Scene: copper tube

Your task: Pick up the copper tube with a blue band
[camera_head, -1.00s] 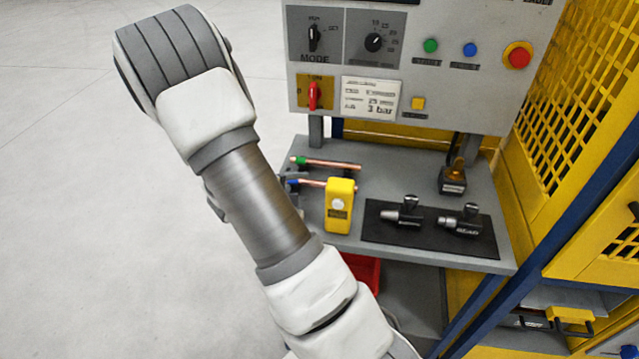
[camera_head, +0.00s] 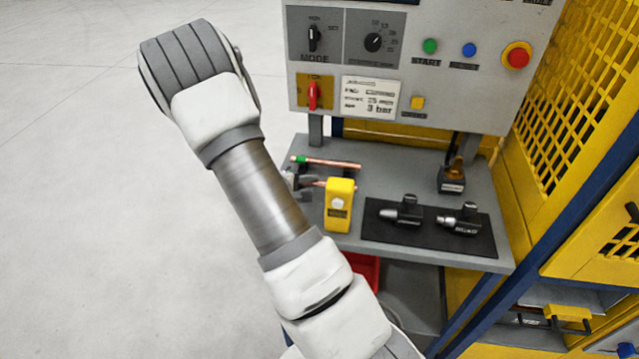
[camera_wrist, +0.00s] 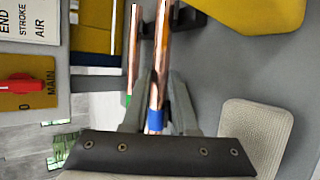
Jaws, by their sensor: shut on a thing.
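The copper tube with a blue band (camera_wrist: 155,118) runs lengthwise between my fingers in the wrist view. In the head view, only its bare copper end (camera_head: 318,183) shows, left of a yellow box; the band is hidden there. My gripper (camera_wrist: 158,82) is shut on this tube near the band. In the head view, my gripper (camera_head: 298,180) is at the left edge of the bench, partly hidden by my arm. A second copper tube, with a green band (camera_head: 335,163), lies parallel behind it. It shows just left of my fingers in the wrist view (camera_wrist: 135,50).
The yellow box (camera_head: 339,205) stands close by the held tube's end. A dark mat (camera_head: 385,233) with two black-and-silver fittings lies to the right on the grey bench (camera_head: 400,165). A control panel (camera_head: 440,90) rises behind. A red bin (camera_head: 368,270) is below.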

